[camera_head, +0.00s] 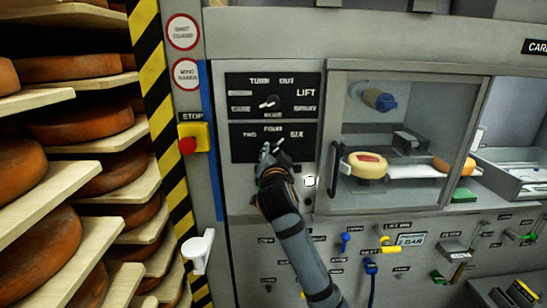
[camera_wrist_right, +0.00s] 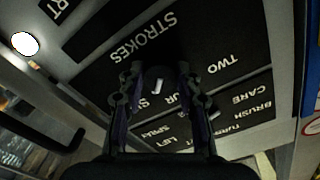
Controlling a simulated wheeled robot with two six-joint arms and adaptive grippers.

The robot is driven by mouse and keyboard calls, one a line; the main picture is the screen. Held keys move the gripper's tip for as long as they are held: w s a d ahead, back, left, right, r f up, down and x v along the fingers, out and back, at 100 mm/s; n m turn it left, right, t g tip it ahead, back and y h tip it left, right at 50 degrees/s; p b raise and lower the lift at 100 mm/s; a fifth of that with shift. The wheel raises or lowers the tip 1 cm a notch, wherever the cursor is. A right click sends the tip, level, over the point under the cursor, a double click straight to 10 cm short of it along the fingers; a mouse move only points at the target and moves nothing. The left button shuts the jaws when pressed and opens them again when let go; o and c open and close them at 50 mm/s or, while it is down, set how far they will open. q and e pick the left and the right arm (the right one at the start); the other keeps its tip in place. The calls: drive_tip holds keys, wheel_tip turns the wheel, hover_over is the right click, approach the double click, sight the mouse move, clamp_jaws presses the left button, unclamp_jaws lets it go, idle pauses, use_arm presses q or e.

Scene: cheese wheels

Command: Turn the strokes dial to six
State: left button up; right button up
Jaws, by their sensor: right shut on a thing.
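The strokes dial sits on the black lower panel (camera_head: 243,142) marked two, four and six. In the head view my right gripper (camera_head: 271,150) covers the dial from below. In the right wrist view, which is turned nearly upside down, the dial (camera_wrist_right: 157,86) shows as a dark knob with a short white mark. The two fingers of my right gripper (camera_wrist_right: 158,82) are on either side of it, shut on it. The fingers partly hide the words four and six, and I cannot tell which number the mark points to. My left gripper is not in view.
Just above is another dial (camera_head: 269,102) with labels such as lift and brush. A glass-fronted cabinet (camera_head: 405,95) with a cheese wheel (camera_head: 366,166) is on the right. A red stop button (camera_head: 187,145) and cheese shelves (camera_head: 75,202) are on the left.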

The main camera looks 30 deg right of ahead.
idle(0.3)
drive_tip(key=o, duration=1.1)
drive_tip(key=shift+o, duration=0.2)
drive_tip(key=v, duration=0.7)
drive_tip(key=shift+s+a, duration=0.15)
drive_tip(key=shift+s, duration=0.05)
